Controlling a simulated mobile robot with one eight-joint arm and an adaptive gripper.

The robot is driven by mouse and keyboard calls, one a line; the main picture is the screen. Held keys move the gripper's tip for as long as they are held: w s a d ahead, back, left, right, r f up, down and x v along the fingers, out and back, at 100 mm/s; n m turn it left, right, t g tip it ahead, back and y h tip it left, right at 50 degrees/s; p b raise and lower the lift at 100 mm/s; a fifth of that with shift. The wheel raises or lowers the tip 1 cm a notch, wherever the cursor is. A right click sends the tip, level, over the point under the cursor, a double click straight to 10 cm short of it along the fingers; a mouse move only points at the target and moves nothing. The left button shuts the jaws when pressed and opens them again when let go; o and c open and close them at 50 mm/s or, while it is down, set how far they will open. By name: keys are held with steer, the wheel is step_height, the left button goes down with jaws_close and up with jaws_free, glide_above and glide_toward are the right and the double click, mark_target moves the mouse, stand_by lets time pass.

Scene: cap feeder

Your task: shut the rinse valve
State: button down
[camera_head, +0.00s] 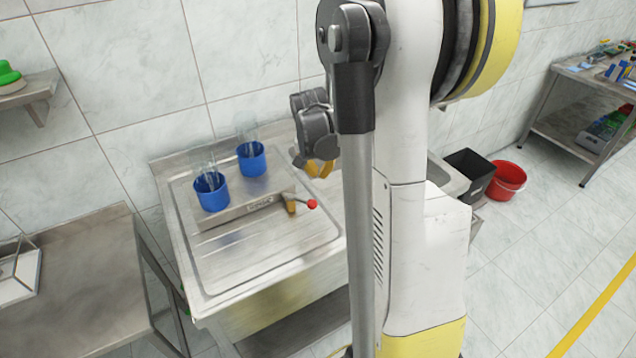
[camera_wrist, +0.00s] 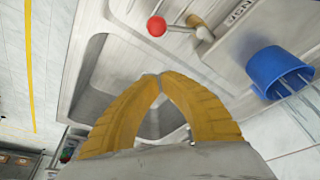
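The rinse valve has a red ball knob (camera_head: 312,204) on a short lever and a brass body (camera_head: 290,205) at the right end of a metal bar on the sink's drainboard. In the wrist view the red knob (camera_wrist: 156,26) and its lever show at the top, with the brass body to their right. My gripper (camera_head: 318,169) is above and behind the valve in the head view, apart from it. In the wrist view the two yellow fingers of my gripper (camera_wrist: 160,76) meet at their tips with nothing between them. The knob lies beyond the fingertips.
A sink basin (camera_head: 445,180) is at the right. A black bin (camera_head: 470,172) and red bucket (camera_head: 507,181) stand farther right. A steel table (camera_head: 90,280) is at the left.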

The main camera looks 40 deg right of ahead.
steer(key=b+x, duration=0.2)
steer(key=x, duration=0.7)
steer(key=shift+b, duration=0.4)
steer(key=s+a, duration=0.2)
steer(key=shift+a+r, duration=0.35)
steer(key=shift+r, duration=0.05)
steer(key=shift+a, duration=0.25)
steer(key=shift+s, duration=0.1)
